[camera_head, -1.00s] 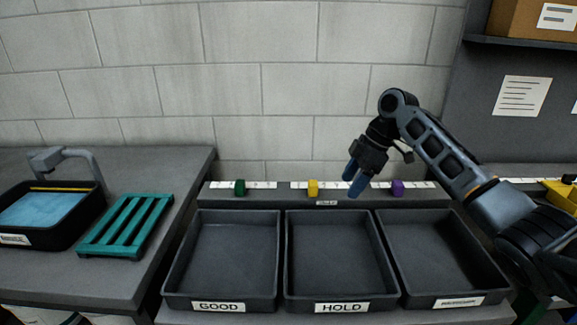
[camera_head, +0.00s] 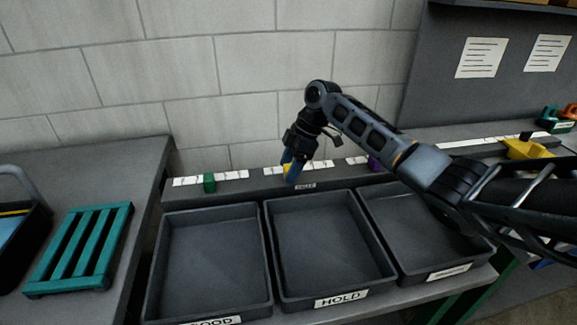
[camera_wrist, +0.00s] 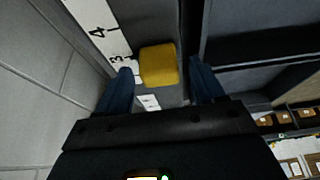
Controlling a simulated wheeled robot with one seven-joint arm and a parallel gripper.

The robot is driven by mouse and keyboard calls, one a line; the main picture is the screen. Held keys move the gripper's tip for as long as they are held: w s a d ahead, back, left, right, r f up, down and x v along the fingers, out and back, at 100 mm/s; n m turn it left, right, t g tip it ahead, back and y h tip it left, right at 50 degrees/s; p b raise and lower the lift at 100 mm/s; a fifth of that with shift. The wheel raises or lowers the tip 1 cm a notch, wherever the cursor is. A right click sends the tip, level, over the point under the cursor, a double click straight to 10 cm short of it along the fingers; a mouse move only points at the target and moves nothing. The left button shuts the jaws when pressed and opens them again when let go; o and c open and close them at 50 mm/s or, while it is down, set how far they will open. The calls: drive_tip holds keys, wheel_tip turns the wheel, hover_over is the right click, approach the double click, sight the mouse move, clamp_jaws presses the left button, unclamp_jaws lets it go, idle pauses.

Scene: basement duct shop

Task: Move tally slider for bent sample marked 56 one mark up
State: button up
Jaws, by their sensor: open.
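The yellow tally slider (camera_head: 286,168) sits on the middle scale of the ledge behind the trays, partly hidden by my gripper (camera_head: 291,172). In the wrist view the yellow slider (camera_wrist: 159,66) lies between the two blue fingers of my gripper (camera_wrist: 160,72), with a gap on each side. The white scale strip (camera_wrist: 97,20) beside it shows a 4 and a 3, with the slider near the 3. My gripper is open. The green slider (camera_head: 209,183) and the purple slider (camera_head: 374,163) sit on the other scales. I cannot make out a sample marked 56.
Three empty dark trays stand in front of the ledge: GOOD (camera_head: 157,262), HOLD (camera_head: 275,262) and a third (camera_head: 392,245) with an unreadable label. A teal rack (camera_head: 82,248) is on the left bench. A yellow object (camera_head: 527,149) and another scale are at the right.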

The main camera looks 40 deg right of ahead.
drive_tip(key=shift+a+f, duration=0.15)
drive_tip(key=shift+f, duration=0.2)
drive_tip(key=shift+c, duration=0.4)
clamp_jaws()
